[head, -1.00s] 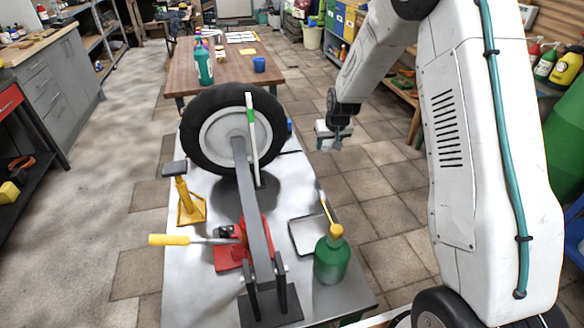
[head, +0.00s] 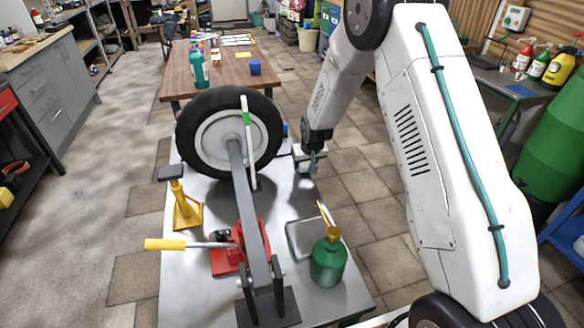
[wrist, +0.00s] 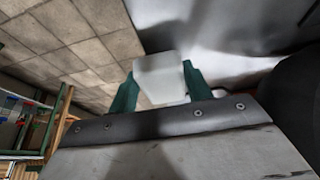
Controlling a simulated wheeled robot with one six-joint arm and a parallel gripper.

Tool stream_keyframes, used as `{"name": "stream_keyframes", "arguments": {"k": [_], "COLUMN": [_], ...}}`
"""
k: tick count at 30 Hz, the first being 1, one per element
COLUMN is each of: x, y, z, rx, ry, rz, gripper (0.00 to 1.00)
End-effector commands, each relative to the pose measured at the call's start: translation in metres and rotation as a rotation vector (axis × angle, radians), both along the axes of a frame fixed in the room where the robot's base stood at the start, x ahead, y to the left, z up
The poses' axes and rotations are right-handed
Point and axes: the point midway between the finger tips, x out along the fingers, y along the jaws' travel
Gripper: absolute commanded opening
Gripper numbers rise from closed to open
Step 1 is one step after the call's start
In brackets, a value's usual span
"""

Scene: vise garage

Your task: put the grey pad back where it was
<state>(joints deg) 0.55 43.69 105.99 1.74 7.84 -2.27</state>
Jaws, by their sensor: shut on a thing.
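My gripper (wrist: 160,82) is shut on a pale grey block, the grey pad (wrist: 160,78), which sits between its two teal fingers in the wrist view. In the head view my gripper (head: 311,164) hangs in the air at the right edge of the metal table (head: 200,290), to the right of the wheel. The pad is small and partly hidden by the gripper there.
A black-tyred wheel (head: 187,132) stands on the table behind a grey bar (head: 247,195) and a red jack (head: 226,262). A yellow stand (head: 184,205) is at left.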

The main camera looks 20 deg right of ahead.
Motion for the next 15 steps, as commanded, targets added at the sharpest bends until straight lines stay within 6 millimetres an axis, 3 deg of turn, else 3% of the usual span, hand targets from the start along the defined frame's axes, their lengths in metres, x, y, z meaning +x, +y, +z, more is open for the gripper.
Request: {"name": "stream_keyframes", "arguments": {"k": [5,12,15], "x": [0.000,0.000,0.000], "y": [0.015,0.051,0.050], "z": [0.000,0.000,-0.006], "rx": [0.000,0.000,-0.001], "ry": [0.000,0.000,0.001], "rz": [0.002,0.003,-0.001], "gripper": [0.31,0.31,0.31]}}
